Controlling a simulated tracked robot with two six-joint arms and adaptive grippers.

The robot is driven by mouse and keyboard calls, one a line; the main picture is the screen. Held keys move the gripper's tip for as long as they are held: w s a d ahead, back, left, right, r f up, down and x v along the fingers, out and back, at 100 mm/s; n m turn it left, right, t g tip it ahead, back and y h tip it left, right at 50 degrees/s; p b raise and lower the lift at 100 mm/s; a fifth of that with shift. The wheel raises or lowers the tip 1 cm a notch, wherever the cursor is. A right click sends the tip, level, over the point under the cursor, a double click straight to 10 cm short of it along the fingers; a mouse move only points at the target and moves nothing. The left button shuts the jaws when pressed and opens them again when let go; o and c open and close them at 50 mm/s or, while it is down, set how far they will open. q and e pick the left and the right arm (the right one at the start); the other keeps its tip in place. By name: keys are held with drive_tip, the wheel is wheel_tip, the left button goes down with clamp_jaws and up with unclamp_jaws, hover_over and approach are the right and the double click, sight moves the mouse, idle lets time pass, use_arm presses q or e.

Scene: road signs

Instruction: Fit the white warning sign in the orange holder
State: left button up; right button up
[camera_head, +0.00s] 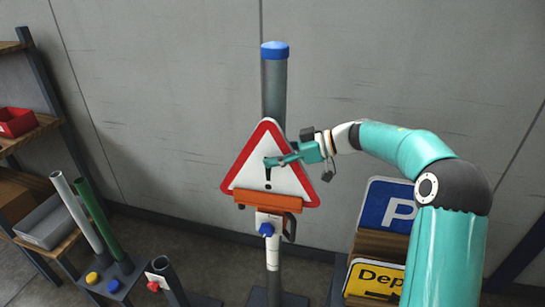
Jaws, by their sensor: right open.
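The white warning sign (243,179) is a triangle with a red border and a black exclamation mark. It stands upright in front of the grey post with a blue cap (275,75). Its lower edge meets the orange holder (267,200), which is mounted low on the post. My right gripper (268,161) is open in front of the sign's middle and hides part of the mark. Whether it touches the sign I cannot tell. My left gripper is not in view.
A blue parking sign (385,207) and a yellow sign (374,281) stand in a wooden rack at the lower right. White and green poles (98,221) stand at the lower left, beside a shelf with a red bin (16,122). A grey wall is behind.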

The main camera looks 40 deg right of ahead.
drive_tip(key=shift+s+d, duration=0.1)
drive_tip(key=v, duration=1.1)
drive_tip(key=shift+s+d, duration=0.2)
drive_tip(key=shift+d, duration=0.1)
